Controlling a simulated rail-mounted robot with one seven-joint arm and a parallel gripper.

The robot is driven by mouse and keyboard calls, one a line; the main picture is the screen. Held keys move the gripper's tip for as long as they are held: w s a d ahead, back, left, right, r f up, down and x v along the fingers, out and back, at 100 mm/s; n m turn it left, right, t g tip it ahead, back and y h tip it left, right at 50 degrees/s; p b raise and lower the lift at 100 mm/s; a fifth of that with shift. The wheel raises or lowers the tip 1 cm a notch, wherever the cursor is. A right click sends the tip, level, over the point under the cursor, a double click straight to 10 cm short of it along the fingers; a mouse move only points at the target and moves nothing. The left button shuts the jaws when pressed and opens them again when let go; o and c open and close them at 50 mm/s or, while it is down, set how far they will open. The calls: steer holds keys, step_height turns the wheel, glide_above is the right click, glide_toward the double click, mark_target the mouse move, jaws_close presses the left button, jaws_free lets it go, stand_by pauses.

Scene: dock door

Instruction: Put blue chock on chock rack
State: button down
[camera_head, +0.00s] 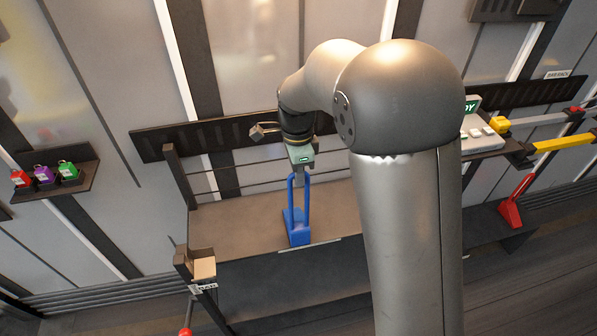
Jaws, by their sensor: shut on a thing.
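The blue chock (298,236) is a wedge with a tall looped handle, in the middle of the head view. My gripper (299,177) points down and is shut on the top of the handle. The chock hangs upright below it, over or on the brown shelf (225,232) near its front edge. I cannot tell whether its base touches the shelf. This shelf may be the chock rack; a small label (204,287) at its left front corner is too small to read. My arm hides the shelf's right part.
Red, purple and green padlocks (44,174) stand on a ledge at the left. At the right are a yellow bar (563,142) and a red chock-like piece (511,214). The shelf left of the chock is clear.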

steer(key=c, duration=1.5)
jaws_free()
steer(key=shift+f, duration=0.15)
steer(key=shift+o, duration=0.2)
step_height(320, 180, up, 12)
steer(key=w+b, duration=0.1)
steer(key=s+d+f+n+t, duration=0.1)
steer(key=s+d+f+n, duration=0.2)
steer(key=s+d+n, duration=0.4)
steer(key=s+d+f+n, duration=0.4)
steer(key=s+d+n, duration=0.3)
steer(key=s, duration=0.9)
steer(key=d, duration=0.2)
steer(key=shift+d+t, duration=0.35)
steer(key=shift+t, duration=0.05)
steer(key=o, duration=0.6)
steer(key=shift+s+d+f+n, duration=0.15)
steer(key=shift+s+f+n, duration=0.25)
steer(key=shift+s+f, duration=0.15)
steer(key=shift+c, duration=0.2)
steer(key=o, duration=0.5)
steer(key=shift+s, duration=0.1)
steer(key=shift+c, duration=0.2)
